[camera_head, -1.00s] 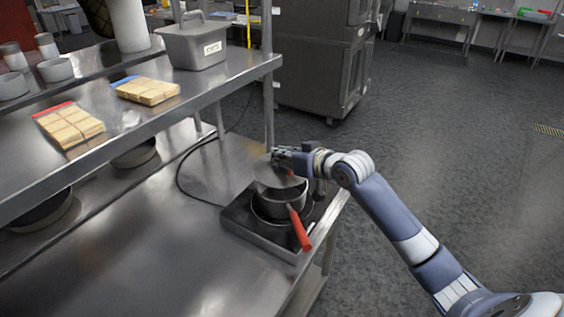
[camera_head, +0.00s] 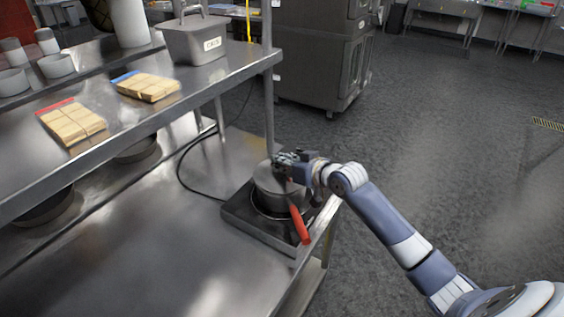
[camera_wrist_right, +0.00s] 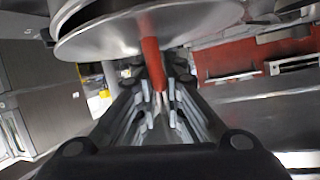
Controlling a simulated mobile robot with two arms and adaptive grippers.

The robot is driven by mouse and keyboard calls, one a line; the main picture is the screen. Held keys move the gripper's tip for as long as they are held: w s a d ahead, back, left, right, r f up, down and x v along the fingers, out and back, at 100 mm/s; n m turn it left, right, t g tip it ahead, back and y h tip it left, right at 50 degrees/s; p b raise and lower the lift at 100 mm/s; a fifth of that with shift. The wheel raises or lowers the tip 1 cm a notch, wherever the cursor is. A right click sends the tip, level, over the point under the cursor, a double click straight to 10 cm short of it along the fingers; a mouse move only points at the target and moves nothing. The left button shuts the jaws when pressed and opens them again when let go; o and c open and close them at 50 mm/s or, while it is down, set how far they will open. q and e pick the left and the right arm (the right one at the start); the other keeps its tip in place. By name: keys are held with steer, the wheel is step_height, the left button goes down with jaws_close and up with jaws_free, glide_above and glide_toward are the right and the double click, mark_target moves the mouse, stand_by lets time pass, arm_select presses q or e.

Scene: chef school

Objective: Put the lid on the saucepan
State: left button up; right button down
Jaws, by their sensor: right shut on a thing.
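The saucepan (camera_head: 268,199) is a grey metal pot with a long red handle (camera_head: 300,224), standing on a dark hot plate near the counter's right end. The grey metal lid (camera_head: 265,176) is at the top of the pan and covers its opening in the head view; whether it rests fully on the rim I cannot tell. My right gripper (camera_head: 284,163) is above the pan's right side, shut on the lid. In the right wrist view the lid (camera_wrist_right: 190,25) is a wide metal disc, with its red handle (camera_wrist_right: 152,58) running between the fingers (camera_wrist_right: 160,105). My left gripper is not in view.
The hot plate (camera_head: 238,217) sits on the steel counter (camera_head: 150,250), with a black cable behind. A shelf above holds wooden bundles (camera_head: 148,87) and a grey lidded box (camera_head: 195,42). A shelf post (camera_head: 268,110) stands just behind the pan. Counter space left of the hot plate is clear.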

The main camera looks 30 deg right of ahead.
steer(key=c, duration=1.8)
jaws_free()
steer(key=shift+f, duration=0.15)
steer(key=shift+o, duration=0.5)
steer(key=shift+r, duration=0.25)
steer(key=shift+r+p, duration=0.3)
steer(key=shift+r, duration=0.25)
steer(key=b+v, duration=0.3)
steer(key=v, duration=0.9)
steer(key=shift+f, duration=0.2)
steer(key=shift+s+f, duration=0.1)
